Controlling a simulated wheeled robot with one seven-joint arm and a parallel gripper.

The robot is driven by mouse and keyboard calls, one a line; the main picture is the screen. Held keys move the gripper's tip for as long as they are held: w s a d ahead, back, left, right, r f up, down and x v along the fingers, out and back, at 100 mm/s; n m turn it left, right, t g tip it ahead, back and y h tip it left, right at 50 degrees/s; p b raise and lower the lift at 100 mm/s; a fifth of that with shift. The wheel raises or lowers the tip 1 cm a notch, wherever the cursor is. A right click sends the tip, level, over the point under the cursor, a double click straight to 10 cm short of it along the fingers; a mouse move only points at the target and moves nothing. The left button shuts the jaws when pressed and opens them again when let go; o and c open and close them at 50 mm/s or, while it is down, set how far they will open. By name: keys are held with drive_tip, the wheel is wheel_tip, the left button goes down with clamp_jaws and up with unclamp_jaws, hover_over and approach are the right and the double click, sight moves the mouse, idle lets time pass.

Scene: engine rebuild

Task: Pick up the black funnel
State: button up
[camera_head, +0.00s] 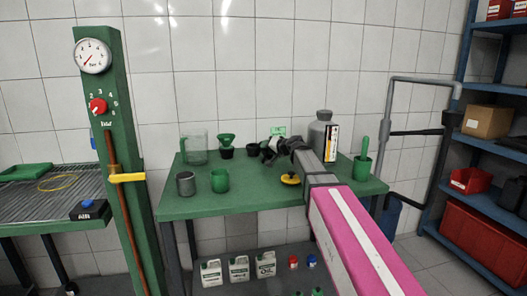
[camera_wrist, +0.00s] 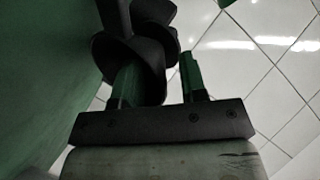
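The black funnel (camera_wrist: 140,52) is close in front of my gripper in the wrist view, dark and overlapping the left finger. In the head view, the dark shape at my gripper (camera_head: 268,150) above the green table is too small to separate funnel from fingers. My gripper (camera_wrist: 161,75) has its two green fingers apart. The funnel's lower part is between them, beside the left finger, whose tip is hidden. A light gap shows between the funnel and the lower right finger. Contact at the fingertips cannot be told.
On the green table (camera_head: 240,207) stand a clear jug (camera_head: 194,150), green funnel (camera_head: 227,140), grey cup (camera_head: 185,184), green mug (camera_head: 220,181), yellow-topped item (camera_head: 291,179), grey bottle (camera_head: 321,130) and green container (camera_head: 362,168). The front middle of the tabletop is clear.

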drive_tip(key=shift+a, duration=0.1)
clamp_jaws()
